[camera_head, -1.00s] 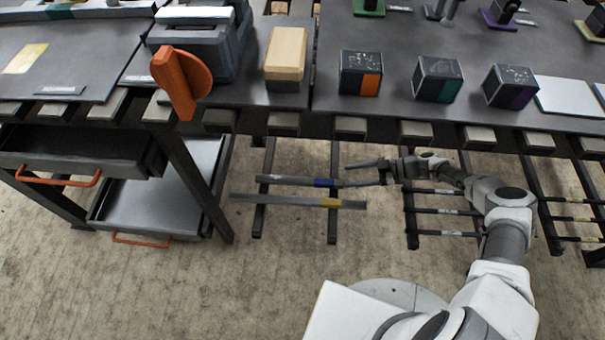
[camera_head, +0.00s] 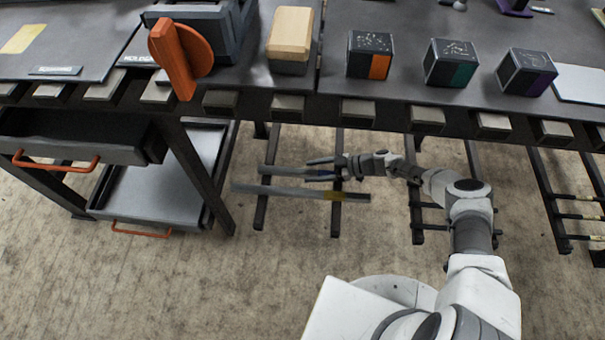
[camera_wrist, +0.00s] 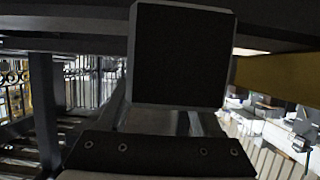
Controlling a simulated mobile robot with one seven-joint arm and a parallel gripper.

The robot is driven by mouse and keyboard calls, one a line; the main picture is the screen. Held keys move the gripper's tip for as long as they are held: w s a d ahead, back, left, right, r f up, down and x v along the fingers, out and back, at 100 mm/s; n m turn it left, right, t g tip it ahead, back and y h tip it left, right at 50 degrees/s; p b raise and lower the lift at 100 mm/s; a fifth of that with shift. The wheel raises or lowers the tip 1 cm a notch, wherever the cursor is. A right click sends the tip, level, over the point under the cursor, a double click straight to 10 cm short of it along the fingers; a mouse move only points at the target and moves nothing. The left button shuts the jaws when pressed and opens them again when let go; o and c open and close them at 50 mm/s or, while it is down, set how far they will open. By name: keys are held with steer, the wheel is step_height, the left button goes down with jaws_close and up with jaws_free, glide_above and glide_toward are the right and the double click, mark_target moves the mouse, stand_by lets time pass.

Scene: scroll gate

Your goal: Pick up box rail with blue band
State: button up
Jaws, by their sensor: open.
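The box rail with the blue band is a grey bar (camera_head: 283,172) lying across the dark supports under the bench. Its blue band (camera_head: 321,173) shows only partly, because my gripper is in front of its right end. My gripper (camera_head: 317,169) is open at that end, its fingers pointing left along the rail, one above and one below the band in the picture. I cannot tell whether they touch it. In the wrist view a dark square block with a grey edge fills the middle, and I cannot tell what it is.
The bench edge (camera_head: 395,113) hangs above my arm. An open drawer with an orange handle (camera_head: 57,163) is at the left. More racks with thin rods (camera_head: 578,216) stand at the right.

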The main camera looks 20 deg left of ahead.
mark_target(303, 173)
steer(key=shift+x, duration=1.25)
jaws_close()
stand_by(0.4)
